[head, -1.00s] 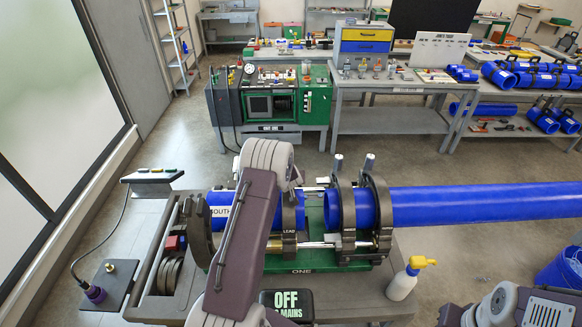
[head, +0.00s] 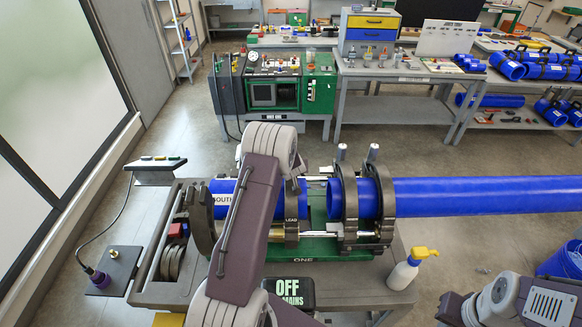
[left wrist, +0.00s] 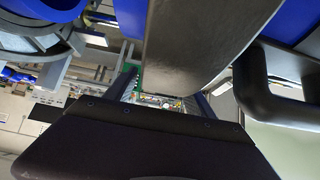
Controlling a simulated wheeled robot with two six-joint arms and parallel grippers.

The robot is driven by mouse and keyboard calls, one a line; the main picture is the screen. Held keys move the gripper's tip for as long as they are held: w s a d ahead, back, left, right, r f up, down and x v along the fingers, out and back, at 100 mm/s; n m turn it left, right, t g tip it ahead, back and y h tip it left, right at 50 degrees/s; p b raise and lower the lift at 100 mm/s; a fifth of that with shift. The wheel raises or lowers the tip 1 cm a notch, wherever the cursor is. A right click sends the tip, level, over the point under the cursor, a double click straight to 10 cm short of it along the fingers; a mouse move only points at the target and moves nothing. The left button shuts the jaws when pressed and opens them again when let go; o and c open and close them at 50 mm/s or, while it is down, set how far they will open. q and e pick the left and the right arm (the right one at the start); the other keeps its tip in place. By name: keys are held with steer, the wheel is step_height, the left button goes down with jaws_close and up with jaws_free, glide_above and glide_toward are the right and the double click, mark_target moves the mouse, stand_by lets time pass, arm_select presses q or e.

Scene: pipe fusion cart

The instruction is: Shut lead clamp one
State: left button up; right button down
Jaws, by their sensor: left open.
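The lead clamp (head: 291,232), a dark ring labelled LEAD, sits on the green machine bed marked ONE (head: 325,251), around the short blue pipe (head: 222,187). My left forearm covers much of it in the head view, so I cannot tell how its upper half stands. My left gripper is hidden behind that arm in the head view. In the left wrist view the left gripper (left wrist: 165,92) is open, with a broad dark grey curved part (left wrist: 205,40) close in front; I cannot tell whether they touch. My right gripper is outside the frames.
Two more dark clamps (head: 348,205) stand to the right around the long blue pipe (head: 490,198). A spray bottle (head: 403,274) and an OFF mains block (head: 289,291) sit on the cart's front. A switch box (head: 157,168) stands at left. My right arm shows at lower right.

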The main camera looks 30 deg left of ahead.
mark_target(291, 183)
arm_select(q)
steer(key=v, duration=0.8)
steer(key=shift+b, duration=0.35)
steer(key=shift+f, duration=0.1)
